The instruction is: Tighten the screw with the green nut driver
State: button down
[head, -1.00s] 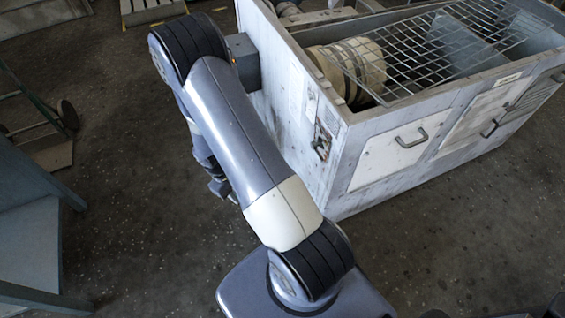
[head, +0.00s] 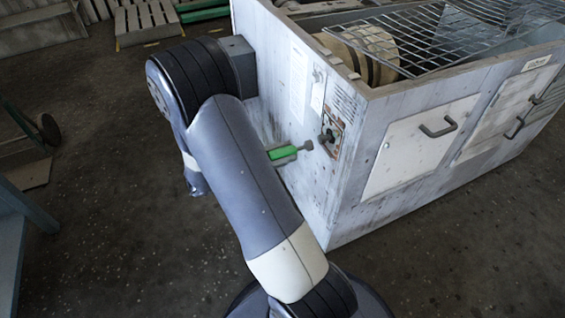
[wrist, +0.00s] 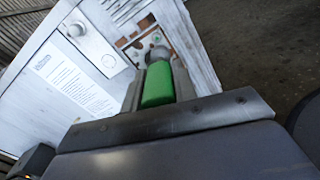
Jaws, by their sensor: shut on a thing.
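The green nut driver (head: 283,153) shows in the head view just past my forearm. Its grey socket end (head: 307,145) points right, toward the side wall of the blower housing, with a small gap appearing between them. In the wrist view my gripper (wrist: 157,88) is shut on the green handle (wrist: 158,82), one finger on each side. The socket end (wrist: 158,54) lies ahead, in front of the control plate (wrist: 137,46). The control plate also shows in the head view (head: 331,128), with a dark knob-like part on it. I cannot make out the screw.
The white blower housing (head: 372,195) has door handles on its front and a wire mesh (head: 440,40) on top. A paper label (wrist: 68,82) is on the wall. Pallets (head: 145,22) stand at the back.

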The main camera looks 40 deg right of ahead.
aim_at(306, 144)
jog(key=shift+d+r, duration=0.2)
jog(key=shift+x, duration=2.7)
jog(key=shift+d+r, duration=0.1)
jog(key=shift+d+r, duration=0.1)
jog(key=shift+d, duration=0.1)
